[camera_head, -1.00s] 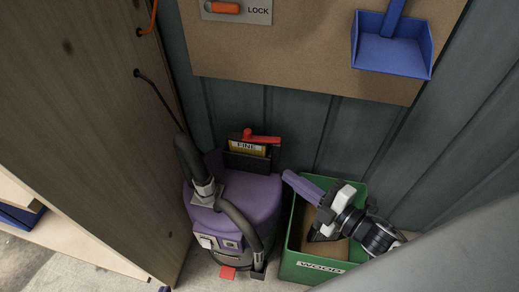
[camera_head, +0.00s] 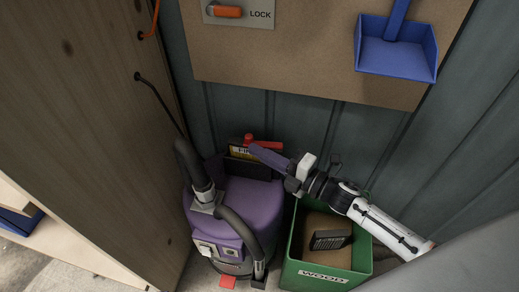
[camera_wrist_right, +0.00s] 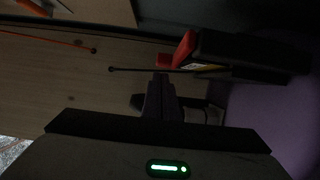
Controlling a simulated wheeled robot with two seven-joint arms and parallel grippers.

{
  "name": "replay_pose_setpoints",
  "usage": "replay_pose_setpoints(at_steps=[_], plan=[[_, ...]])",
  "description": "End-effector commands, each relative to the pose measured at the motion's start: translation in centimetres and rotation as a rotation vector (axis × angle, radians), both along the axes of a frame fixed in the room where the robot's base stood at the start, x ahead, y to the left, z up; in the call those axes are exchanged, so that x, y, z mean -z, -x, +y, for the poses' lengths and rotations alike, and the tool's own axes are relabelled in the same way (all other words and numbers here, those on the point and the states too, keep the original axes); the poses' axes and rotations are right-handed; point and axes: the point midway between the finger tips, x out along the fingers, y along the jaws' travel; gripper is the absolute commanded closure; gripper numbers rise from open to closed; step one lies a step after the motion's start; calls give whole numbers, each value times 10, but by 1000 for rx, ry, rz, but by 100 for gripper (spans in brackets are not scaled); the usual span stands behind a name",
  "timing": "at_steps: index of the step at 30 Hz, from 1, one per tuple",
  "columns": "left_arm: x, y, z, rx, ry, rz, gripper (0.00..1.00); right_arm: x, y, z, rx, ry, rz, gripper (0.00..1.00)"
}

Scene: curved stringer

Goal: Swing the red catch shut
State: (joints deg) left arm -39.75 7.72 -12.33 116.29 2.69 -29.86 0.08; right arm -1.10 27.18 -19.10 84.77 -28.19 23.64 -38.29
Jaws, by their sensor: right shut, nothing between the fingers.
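The red catch (camera_head: 249,140) is a red lever on top of the black holder with a yellow label (camera_head: 240,152), behind the purple vacuum (camera_head: 236,208). Its right end is partly covered by my right gripper. My right gripper (camera_head: 256,150) has shut, empty purple fingers pointing left, close to the catch's right part; I cannot tell whether they touch. In the right wrist view the shut fingers (camera_wrist_right: 161,98) are in the middle, with the red catch (camera_wrist_right: 183,50) above and slightly right of them. My left gripper is not in view.
A green wood bin (camera_head: 325,275) stands below my right arm, with a dark block (camera_head: 330,240) in it. A black hose (camera_head: 236,222) arches over the vacuum. A wooden panel (camera_head: 95,130) stands left. A blue dustpan (camera_head: 397,52) hangs on the board above.

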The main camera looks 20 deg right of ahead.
Motion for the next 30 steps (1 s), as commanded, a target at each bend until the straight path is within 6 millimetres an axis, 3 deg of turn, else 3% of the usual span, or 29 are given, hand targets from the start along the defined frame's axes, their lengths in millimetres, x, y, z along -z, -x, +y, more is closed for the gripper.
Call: replay_pose_setpoints(at_steps=[30], plan=[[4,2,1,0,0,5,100,-2,-32,-4,88,-2,-1,100]])
